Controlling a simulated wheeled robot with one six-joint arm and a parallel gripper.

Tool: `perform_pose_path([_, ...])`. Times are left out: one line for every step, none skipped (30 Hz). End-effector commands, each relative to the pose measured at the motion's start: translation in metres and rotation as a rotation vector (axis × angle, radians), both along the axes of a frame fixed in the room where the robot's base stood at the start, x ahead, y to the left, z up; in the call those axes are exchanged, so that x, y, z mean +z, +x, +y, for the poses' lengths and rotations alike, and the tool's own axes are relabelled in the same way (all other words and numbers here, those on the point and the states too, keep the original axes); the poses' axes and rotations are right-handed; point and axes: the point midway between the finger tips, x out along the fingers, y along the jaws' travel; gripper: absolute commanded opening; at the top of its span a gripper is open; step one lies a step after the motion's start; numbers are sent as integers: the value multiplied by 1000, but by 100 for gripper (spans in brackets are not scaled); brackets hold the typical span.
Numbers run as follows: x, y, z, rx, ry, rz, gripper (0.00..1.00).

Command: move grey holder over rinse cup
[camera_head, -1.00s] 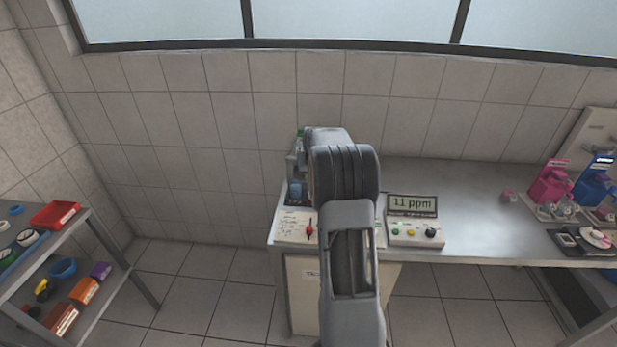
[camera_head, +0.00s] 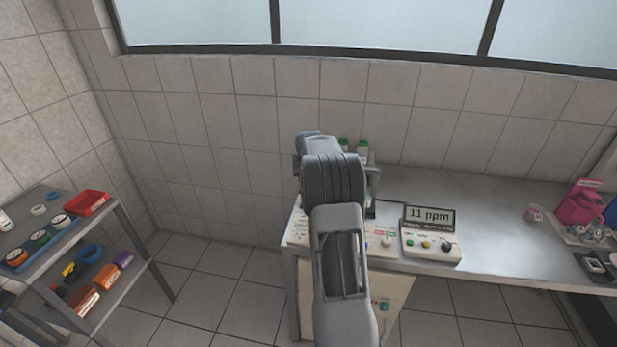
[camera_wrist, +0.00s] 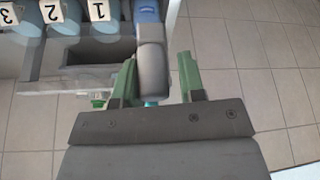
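In the wrist view my gripper (camera_wrist: 158,85) has two green fingers set wide apart. A grey rounded piece with a blue upper part (camera_wrist: 151,60), perhaps the grey holder, shows between them. It is close to the left finger, with a clear gap to the right finger. A small teal bit shows at its lower end. In the head view my arm hides the gripper and most of the rack (camera_head: 373,185) at the bench's left end. I cannot identify the rinse cup with certainty.
The wrist view shows a rack with slots numbered 1, 2 and 3 (camera_wrist: 52,12). Green-capped bottles (camera_head: 362,150) stand behind my arm. A meter reading 11 ppm (camera_head: 430,228) sits right of it. A shelf (camera_head: 125,225) stands left.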

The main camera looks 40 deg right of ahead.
Motion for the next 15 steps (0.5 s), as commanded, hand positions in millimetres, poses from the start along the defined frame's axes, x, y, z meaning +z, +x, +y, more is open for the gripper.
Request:
perform_pose_path([0,0,0,1,0,-1,40])
perform_pose_path([0,0,0,0,0,-1,43])
perform_pose_path([0,0,0,0,-1,-1,47])
perform_pose_path([0,0,-1,-1,0,-1,50])
perform_pose_path([0,0,-1,-1,-1,-1,52])
perform_pose_path([0,-1,-1,-1,-1,-1,52])
perform_pose_path([0,-1,-2,-2,-1,-1,52])
perform_pose_path([0,-1,-2,-2,-1,-1,52])
perform_pose_path([0,-1,-2,-3,-1,0,52])
perform_pose_path([0,-1,-2,-3,-1,0,52])
perform_pose_path([0,-1,-2,-3,-1,0,52])
perform_pose_path([1,-1,-2,-3,-1,0,52])
perform_pose_path([2,-1,-2,-3,-2,-1,52])
perform_pose_path([3,-2,-1,-3,-2,-1,52])
perform_pose_path([6,-3,-1,-2,-3,-3,52])
